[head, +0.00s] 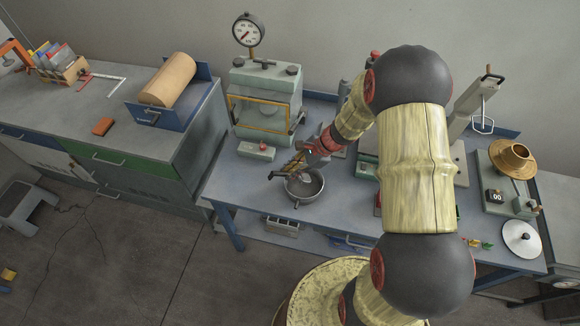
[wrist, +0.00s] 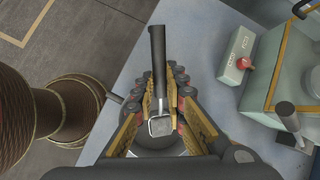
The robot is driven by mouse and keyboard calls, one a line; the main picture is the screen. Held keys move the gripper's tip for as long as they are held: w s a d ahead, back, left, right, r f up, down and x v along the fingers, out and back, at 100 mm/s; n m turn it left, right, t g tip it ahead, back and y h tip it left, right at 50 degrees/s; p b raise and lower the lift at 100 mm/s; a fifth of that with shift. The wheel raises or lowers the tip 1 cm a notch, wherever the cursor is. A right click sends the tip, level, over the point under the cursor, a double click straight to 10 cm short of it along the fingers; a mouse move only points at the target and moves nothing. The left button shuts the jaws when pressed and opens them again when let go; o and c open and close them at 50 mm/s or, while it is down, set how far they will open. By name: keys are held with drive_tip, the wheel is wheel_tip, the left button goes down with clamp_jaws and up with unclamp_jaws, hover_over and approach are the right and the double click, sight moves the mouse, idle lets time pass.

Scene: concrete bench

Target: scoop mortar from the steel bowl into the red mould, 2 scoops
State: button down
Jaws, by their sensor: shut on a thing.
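The steel bowl (head: 306,190) stands near the front edge of the blue-grey bench, left of my arm. My gripper (head: 296,163) is over its back left side. It is shut on a scoop with a dark handle (wrist: 157,50) and a squared metal head (wrist: 160,127). In the wrist view a grey rounded surface lies behind the scoop head, mostly covered by the fingers. I cannot tell whether the scoop carries mortar. A narrow red edge (head: 377,199) shows beside my arm; it may be the red mould, mostly hidden by the arm.
A grey-green machine with a dial gauge (head: 248,30) stands behind the bowl. A small box with a red button (head: 257,151) sits in front of it. A scale with a brass pan (head: 513,158) and a pale disc (head: 521,238) are at right.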

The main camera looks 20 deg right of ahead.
sight(282, 173)
drive_tip(key=shift+a+r+h+p, duration=0.7)
drive_tip(key=shift+h+p, duration=0.3)
drive_tip(key=shift+p, duration=1.15)
drive_tip(key=h+p, duration=0.1)
drive_tip(key=p, duration=0.1)
drive_tip(key=a+h+p, duration=0.1)
drive_tip(key=p, duration=0.2)
drive_tip(key=shift+w+r, duration=0.1)
drive_tip(key=shift+r, duration=0.15)
drive_tip(key=shift+a+p, duration=0.1)
drive_tip(key=shift+p, duration=0.55)
drive_tip(key=shift+w+a+h+p, duration=0.15)
drive_tip(key=shift+h+p, duration=0.25)
drive_tip(key=shift+p, duration=0.6)
